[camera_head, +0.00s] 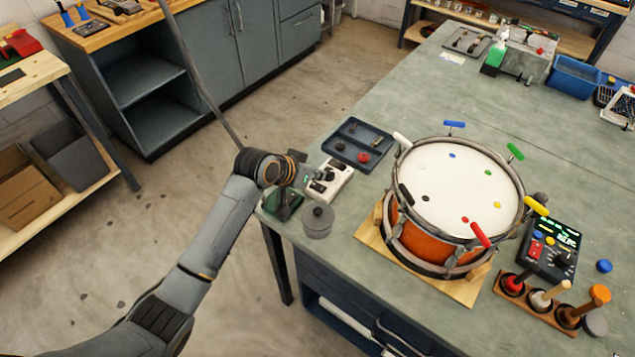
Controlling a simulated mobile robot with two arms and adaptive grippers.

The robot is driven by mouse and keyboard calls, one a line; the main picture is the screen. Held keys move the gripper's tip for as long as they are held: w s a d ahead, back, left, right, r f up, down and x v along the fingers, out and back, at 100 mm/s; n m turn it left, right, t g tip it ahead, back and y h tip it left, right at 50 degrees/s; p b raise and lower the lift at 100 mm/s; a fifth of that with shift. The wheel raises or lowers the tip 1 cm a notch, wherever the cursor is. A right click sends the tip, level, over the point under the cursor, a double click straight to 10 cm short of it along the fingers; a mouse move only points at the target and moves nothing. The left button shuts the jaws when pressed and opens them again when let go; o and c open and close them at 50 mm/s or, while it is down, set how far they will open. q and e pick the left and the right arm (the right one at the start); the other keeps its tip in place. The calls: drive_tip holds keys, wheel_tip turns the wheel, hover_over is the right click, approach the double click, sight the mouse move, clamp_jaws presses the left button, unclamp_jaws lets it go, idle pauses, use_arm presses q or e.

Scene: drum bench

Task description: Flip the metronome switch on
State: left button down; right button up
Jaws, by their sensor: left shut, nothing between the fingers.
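A black box (550,248) with a lit green display, a dial, coloured buttons and a red switch (535,249) stands at the right of the bench, beside the drum; it looks like the metronome. Whether the switch is on or off is too small to tell. My left gripper (309,178) is shut and empty at the bench's left edge, far from that box. It is next to a small white box (333,181) with black parts, partly covering it; I cannot tell whether they touch. My right gripper is not in view.
An orange drum (420,229) with coloured keys around its rim stands on a wooden board mid-bench. A dark tray (357,144), a grey lidded pot (318,220) and a wooden rack (540,304) of handled tools stand around it. The bench behind the drum is largely clear.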

sight(324, 187)
use_arm(q)
drive_tip(key=shift+s+d+f+p, duration=0.1)
drive_tip(key=shift+f+p, duration=0.1)
drive_tip(key=shift+f, duration=0.75)
drive_tip(key=shift+s+f+p, duration=0.1)
drive_tip(key=shift+f+p, duration=0.05)
drive_tip(key=shift+f, duration=0.8)
drive_tip(key=shift+s+d+f, duration=0.1)
drive_tip(key=shift+f, duration=0.2)
drive_tip(key=shift+w+a+r, duration=0.25)
drive_tip(key=shift+w+a, duration=0.3)
drive_tip(key=shift+a, duration=0.1)
